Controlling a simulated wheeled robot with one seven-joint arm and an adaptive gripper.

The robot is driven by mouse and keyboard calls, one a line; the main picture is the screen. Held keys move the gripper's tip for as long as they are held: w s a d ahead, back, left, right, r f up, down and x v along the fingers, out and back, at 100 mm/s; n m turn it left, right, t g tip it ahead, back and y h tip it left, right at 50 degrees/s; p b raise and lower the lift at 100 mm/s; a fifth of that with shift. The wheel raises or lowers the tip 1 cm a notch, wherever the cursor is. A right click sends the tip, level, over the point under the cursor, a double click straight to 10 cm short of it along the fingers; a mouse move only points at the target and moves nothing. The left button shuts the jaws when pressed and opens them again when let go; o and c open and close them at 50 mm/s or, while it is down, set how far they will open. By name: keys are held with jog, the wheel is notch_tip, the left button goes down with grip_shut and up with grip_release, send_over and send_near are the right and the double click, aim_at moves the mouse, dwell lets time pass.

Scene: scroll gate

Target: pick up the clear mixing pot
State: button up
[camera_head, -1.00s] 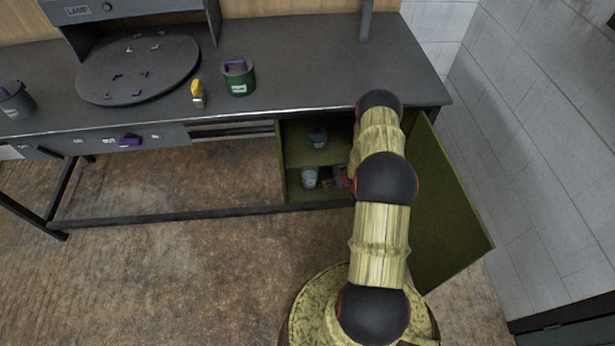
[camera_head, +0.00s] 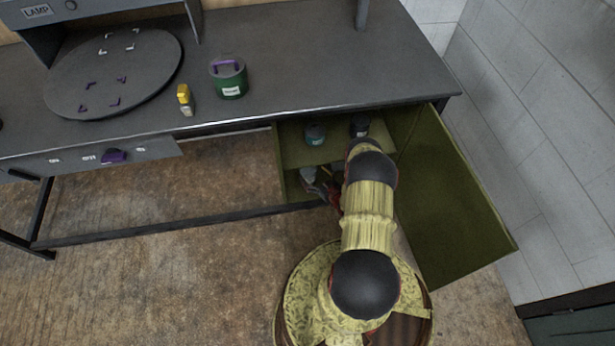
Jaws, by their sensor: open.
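A small pale, whitish pot (camera_head: 308,173), which looks like the clear mixing pot, stands on the lower shelf of the open green cabinet (camera_head: 283,165) under the bench. My gripper (camera_head: 314,187) is open and reaches into the cabinet at the lower shelf, just in front and right of the pot. It covers part of the pot's lower side. The picture is too small to tell whether the fingers touch the pot or stand around it. My forearm hides the right part of the lower shelf.
The cabinet door (camera_head: 455,215) hangs open at the right. On the bench are a green pot (camera_head: 229,78), a yellow-topped bottle (camera_head: 185,100) and a round turntable (camera_head: 115,72).

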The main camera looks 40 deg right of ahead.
aim_at(308, 168)
jog(key=b+x, duration=0.2)
jog(key=x, duration=0.2)
jog(key=shift+w, duration=0.35)
jog(key=shift+c, duration=0.8)
jog(key=c, duration=2)
